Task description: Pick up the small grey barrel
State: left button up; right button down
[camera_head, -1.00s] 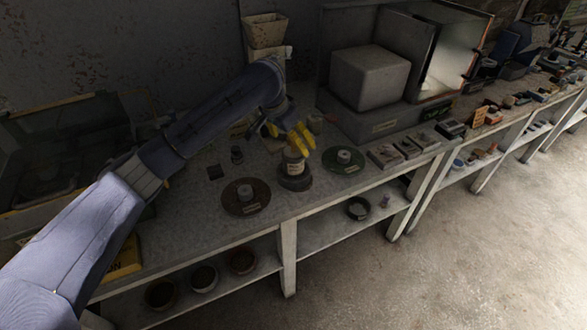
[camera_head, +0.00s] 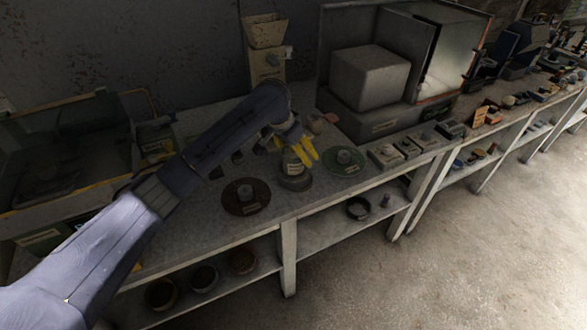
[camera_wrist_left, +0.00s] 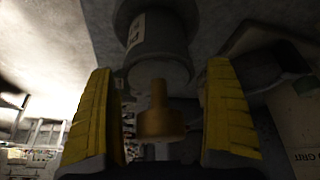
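The small grey barrel (camera_head: 292,168), with a pale label, stands upright on a dark round base (camera_head: 297,184) on the workbench. In the left wrist view a grey cylinder with a white label, which looks like this barrel (camera_wrist_left: 157,52), has a brass-coloured knob (camera_wrist_left: 160,114) at its near end. My left gripper (camera_head: 304,150) is at the top of the barrel. Its yellow fingers (camera_wrist_left: 159,120) are apart, one on each side of the knob, with gaps showing. The fingers partly hide the barrel in the head view. My right gripper is not in view.
A brown disc (camera_head: 246,208) with a grey cylinder stands left of the barrel, and a green disc (camera_head: 358,167) with another stands right. Several small boxes (camera_head: 385,155) lie further right. A pale block (camera_head: 370,77) stands behind. The bench's front edge is close.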

pick_arm(q)
jog(key=c, duration=1.5)
jog(key=shift+r, duration=0.1)
jog(key=shift+c, duration=0.2)
